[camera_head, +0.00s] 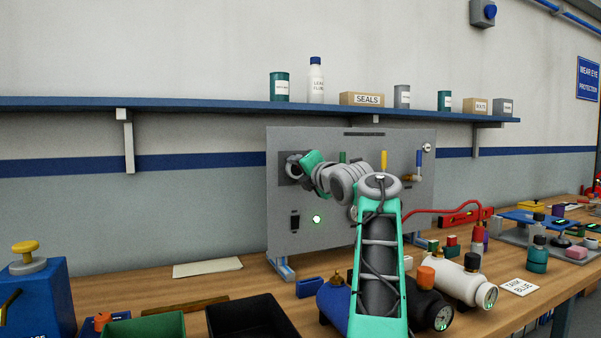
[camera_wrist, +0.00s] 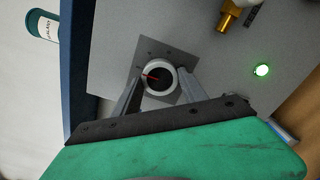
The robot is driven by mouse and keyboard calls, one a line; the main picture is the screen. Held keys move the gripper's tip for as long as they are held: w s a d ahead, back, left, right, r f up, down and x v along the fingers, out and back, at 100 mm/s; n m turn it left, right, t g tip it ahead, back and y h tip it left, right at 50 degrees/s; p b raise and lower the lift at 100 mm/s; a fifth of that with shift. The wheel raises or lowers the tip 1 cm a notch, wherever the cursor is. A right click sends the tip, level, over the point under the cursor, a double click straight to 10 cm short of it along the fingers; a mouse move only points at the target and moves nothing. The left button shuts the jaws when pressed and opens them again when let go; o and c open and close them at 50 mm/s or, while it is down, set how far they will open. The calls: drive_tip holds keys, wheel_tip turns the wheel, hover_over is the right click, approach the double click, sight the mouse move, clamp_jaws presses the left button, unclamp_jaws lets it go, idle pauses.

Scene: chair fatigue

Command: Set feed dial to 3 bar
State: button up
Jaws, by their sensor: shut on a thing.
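The feed dial (camera_wrist: 158,78) is a round dark knob with a pale ring and a red pointer, on a grey square plate of the upright panel. My gripper (camera_wrist: 156,90) has a finger on each side of the dial and is shut on it. In the head view the dial's plate (camera_head: 287,168) is at the panel's upper left, and my arm and gripper (camera_head: 302,166) cover part of it. The scale marks around the dial are too small to read. The red pointer points toward the left in the wrist view.
The grey panel (camera_head: 335,235) stands on the wooden bench, with a lit green lamp (camera_head: 316,219) below the dial. A blue shelf (camera_head: 200,103) runs above. Black and white cylinders with gauges (camera_head: 465,285) stand at the front right, and bins (camera_head: 250,320) at the front left.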

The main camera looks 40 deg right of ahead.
drive_tip(key=o, duration=1.4)
drive_tip(key=b+v, duration=0.2)
drive_tip(key=v, duration=0.5)
drive_tip(key=shift+s+a, duration=0.15)
drive_tip(key=shift+s, duration=0.2)
drive_tip(key=shift+a, duration=0.1)
